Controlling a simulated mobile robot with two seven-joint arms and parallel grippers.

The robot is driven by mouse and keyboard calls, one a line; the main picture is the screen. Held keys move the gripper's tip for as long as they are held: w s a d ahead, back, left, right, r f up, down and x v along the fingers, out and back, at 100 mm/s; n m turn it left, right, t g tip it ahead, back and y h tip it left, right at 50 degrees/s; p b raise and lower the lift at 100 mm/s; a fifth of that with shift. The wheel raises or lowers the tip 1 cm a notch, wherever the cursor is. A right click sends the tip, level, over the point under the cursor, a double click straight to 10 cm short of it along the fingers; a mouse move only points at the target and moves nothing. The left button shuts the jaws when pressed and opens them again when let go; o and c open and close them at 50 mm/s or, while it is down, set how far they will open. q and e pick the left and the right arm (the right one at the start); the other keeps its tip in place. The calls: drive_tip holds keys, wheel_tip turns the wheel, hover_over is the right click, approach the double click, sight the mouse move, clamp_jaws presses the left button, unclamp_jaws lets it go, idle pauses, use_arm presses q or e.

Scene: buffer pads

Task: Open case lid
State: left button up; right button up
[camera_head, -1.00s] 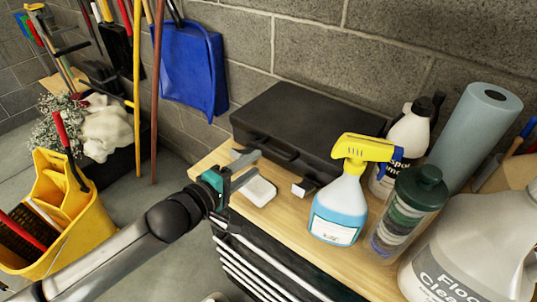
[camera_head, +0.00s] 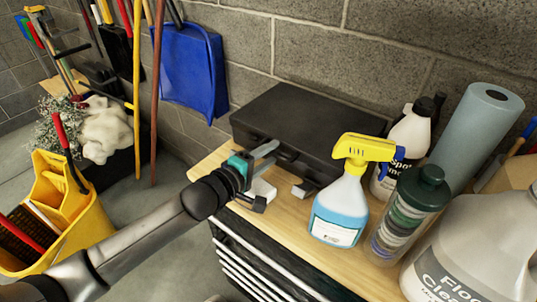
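A black case (camera_head: 310,125) lies flat with its lid closed on the wooden top of a cabinet, against the block wall. Its handle and front face point toward me, partly hidden by my gripper. My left gripper (camera_head: 270,160) is at the case's front left, with its fingers apart and pointing at the front edge near the handle. I see nothing between the fingers; I cannot tell whether a fingertip touches the case. A small white pad (camera_head: 262,189) lies on the wood below the gripper, partly covered by it. My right gripper is not in view.
A yellow-topped spray bottle (camera_head: 342,200) stands close at the case's front right. A dark green-capped bottle (camera_head: 412,212), a spot remover bottle (camera_head: 404,145), a large floor cleaner jug (camera_head: 475,250) and a blue-grey roll (camera_head: 480,135) crowd the right. A small metal-coloured block (camera_head: 303,189) lies before the case.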

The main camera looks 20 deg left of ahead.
use_arm(q)
clamp_jaws()
idle(1.3)
